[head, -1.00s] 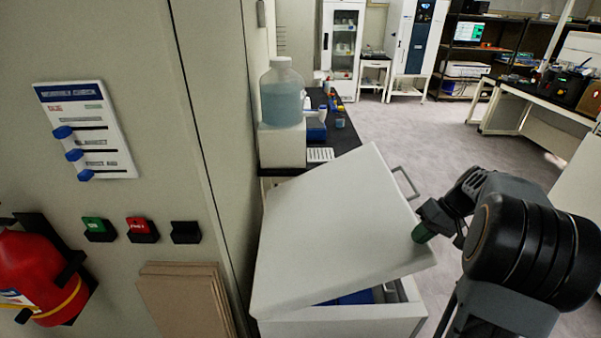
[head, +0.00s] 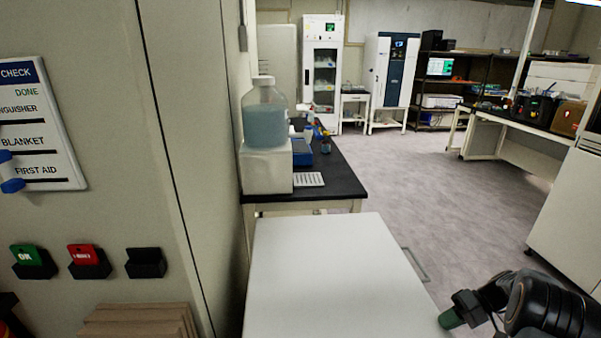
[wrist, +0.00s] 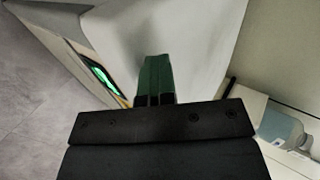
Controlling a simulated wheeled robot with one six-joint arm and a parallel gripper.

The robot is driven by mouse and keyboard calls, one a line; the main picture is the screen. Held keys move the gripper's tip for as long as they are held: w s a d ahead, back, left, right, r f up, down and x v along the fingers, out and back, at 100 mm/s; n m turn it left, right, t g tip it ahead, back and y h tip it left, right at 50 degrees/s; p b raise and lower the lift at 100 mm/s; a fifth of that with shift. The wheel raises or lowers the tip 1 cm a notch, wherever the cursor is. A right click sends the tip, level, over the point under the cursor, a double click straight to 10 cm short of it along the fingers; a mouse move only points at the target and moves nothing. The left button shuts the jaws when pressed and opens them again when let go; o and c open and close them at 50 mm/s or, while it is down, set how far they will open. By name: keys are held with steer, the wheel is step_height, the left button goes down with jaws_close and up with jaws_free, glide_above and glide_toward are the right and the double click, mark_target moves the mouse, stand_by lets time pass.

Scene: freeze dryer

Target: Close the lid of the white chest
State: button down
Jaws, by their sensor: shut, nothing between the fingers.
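The white chest's lid (head: 330,270) fills the lower middle of the head view and looks close to level, its top bare. A grey handle (head: 414,265) sticks out at its right edge. The lid's near edge is cut off, so I cannot tell whether a gap is left. My gripper (head: 452,318), with green fingertips, is shut and empty at the lid's right edge; I cannot tell if it touches. In the wrist view, the shut fingers (wrist: 155,78) lie in front of the chest's white surface (wrist: 195,40), beside a lit green display (wrist: 100,82).
A black-topped bench (head: 335,180) beyond the lid holds a large bottle (head: 264,118) on a white block (head: 265,168). Open floor (head: 420,190) lies to the right and beyond.

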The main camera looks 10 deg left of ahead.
steer(key=shift+s+f, duration=0.25)
steer(key=shift+f, duration=0.65)
step_height(320, 180, up, 6)
steer(key=p, duration=0.3)
steer(key=shift+w+d+r+p, duration=0.1)
steer(key=shift+w+r+p, duration=0.05)
steer(key=shift+r+p, duration=0.15)
steer(key=d+f+v, duration=0.1)
steer(key=v, duration=0.8)
steer(key=shift+w+b, duration=0.25)
steer(key=shift+b, duration=0.2)
steer(key=shift+d+f, duration=0.1)
steer(key=shift+d, duration=0.05)
